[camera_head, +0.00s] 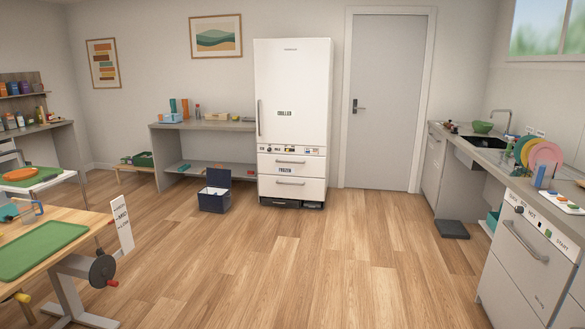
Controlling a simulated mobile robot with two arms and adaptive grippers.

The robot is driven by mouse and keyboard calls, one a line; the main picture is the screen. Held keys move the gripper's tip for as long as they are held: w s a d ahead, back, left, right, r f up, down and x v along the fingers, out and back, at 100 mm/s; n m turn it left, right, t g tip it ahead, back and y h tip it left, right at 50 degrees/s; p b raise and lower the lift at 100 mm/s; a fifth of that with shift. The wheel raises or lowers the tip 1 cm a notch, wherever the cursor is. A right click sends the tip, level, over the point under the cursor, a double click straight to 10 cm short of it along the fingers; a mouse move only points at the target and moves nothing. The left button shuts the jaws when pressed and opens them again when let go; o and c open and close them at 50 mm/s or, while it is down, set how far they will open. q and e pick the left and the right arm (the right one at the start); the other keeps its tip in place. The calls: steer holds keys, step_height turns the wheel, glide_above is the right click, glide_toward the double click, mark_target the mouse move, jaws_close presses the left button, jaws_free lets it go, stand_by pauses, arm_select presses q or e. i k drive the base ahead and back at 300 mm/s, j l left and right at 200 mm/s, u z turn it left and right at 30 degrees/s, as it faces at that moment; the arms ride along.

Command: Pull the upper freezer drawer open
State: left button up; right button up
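A tall white fridge-freezer (293,95) stands against the far wall, left of the grey door. Its upper part is labelled "CHILLED" and has a vertical handle on the left. Below a control strip is the upper freezer drawer (303,162), labelled "FROZEN", with a horizontal handle. It looks shut, flush with the front. The lower freezer drawer (310,190) beneath it also looks shut. Neither of my grippers shows in the head view.
Open wooden floor (300,260) lies before the freezer. A dark blue bin (214,200) stands on the floor at its left. A table with a crank wheel (103,270) is at the near left. A counter with a sink runs along the right, with a dark step (452,230) on the floor.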

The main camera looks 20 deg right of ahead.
mark_target(271, 163)
steer(key=i+l+z, duration=0.4)
steer(key=i, duration=0.35)
steer(key=i+z, duration=0.4)
steer(key=i, duration=4.1)
